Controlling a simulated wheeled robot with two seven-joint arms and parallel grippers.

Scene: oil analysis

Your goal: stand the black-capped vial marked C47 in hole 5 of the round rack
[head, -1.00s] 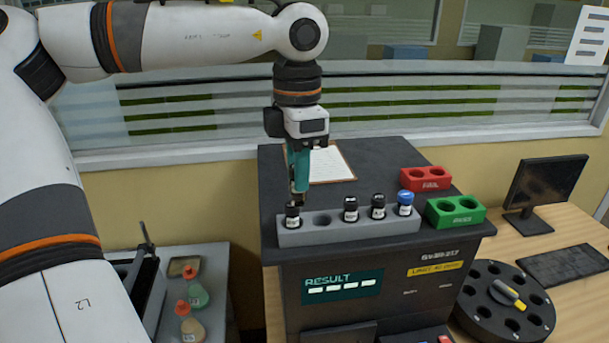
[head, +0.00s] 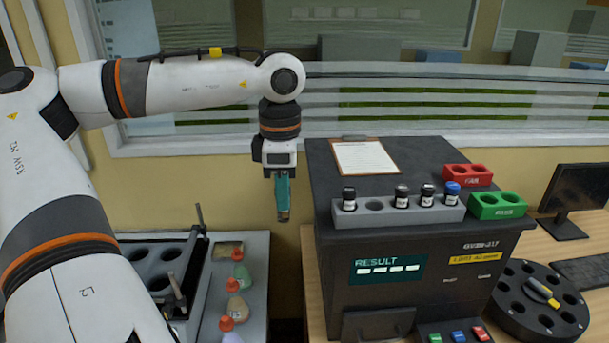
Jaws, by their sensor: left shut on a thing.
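My left gripper (head: 283,216) hangs fingers down, left of the black analyser, clear of the grey vial rack. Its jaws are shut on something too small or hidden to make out. The grey rack (head: 400,217) on the analyser holds black-capped vials (head: 349,199), (head: 401,197), (head: 427,195) and a blue-capped vial (head: 452,194). Its second place from the left is empty. The vials' markings are too small to read, so I cannot tell which is C47. The black round rack (head: 513,317) stands at the lower right; its hole numbers are not readable. My right gripper is not in view.
The analyser (head: 330,170) carries a clipboard (head: 365,157), a red FAIL block (head: 467,175) and a green PASS block (head: 497,205). A monitor (head: 578,197) stands at right. A grey unit with several flasks (head: 237,308) is at lower left.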

